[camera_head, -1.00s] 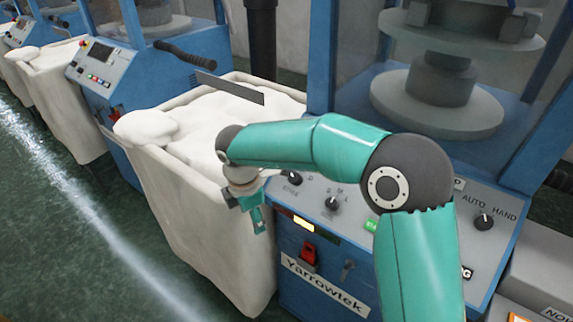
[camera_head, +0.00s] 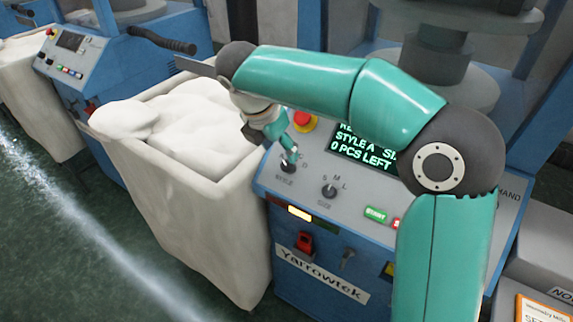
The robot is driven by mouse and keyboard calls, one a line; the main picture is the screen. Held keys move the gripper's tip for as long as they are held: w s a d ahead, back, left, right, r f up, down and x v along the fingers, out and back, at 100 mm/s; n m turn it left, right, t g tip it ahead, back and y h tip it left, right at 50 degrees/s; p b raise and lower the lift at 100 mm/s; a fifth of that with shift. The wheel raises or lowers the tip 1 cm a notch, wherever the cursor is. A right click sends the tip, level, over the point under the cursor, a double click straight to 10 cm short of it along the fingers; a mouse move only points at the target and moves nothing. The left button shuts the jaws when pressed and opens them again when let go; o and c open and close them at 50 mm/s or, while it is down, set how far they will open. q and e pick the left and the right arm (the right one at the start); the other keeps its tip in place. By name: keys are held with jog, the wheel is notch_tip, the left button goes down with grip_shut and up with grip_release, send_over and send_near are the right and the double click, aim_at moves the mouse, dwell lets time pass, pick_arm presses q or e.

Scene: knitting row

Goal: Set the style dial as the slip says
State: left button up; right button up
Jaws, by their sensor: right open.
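The style dial (camera_head: 288,168) is a small dark knob at the left end of the grey control panel, with "STYLE" printed below it. My right gripper (camera_head: 290,150) is right above the dial, fingers pointing down at it; I cannot tell whether they touch it. The gripper is open. The gripper partly hides the letters around the dial. The green-lit screen (camera_head: 362,148) reads "STYLE A" and "0 PCS LEFT", partly covered by my arm. An orange-edged paper (camera_head: 540,312) at the bottom right is cut off, and its text is not readable in full. My left gripper is out of view.
The size dial (camera_head: 329,191) sits just right of the style dial. A red emergency button (camera_head: 304,121), a green START button (camera_head: 375,214) and a red switch (camera_head: 304,243) are close by. A cloth-filled bin (camera_head: 215,225) stands left of the panel.

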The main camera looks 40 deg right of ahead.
aim_at(288, 164)
jog(key=x, duration=0.7)
jog(key=shift+b, duration=0.3)
jog(key=shift+s, duration=0.1)
grip_shut()
jog(key=shift+m, duration=0.3)
jog(key=m+t+b, duration=0.1)
jog(key=m+b, duration=0.1)
jog(key=shift+f+m, duration=0.1)
jog(key=shift+m, duration=0.3)
jog(key=shift+s+m+t+b, duration=0.15)
jog(key=shift+m+t+b, duration=0.35)
jog(key=shift+m+b, duration=1.15)
jog(key=shift+m, duration=0.35)
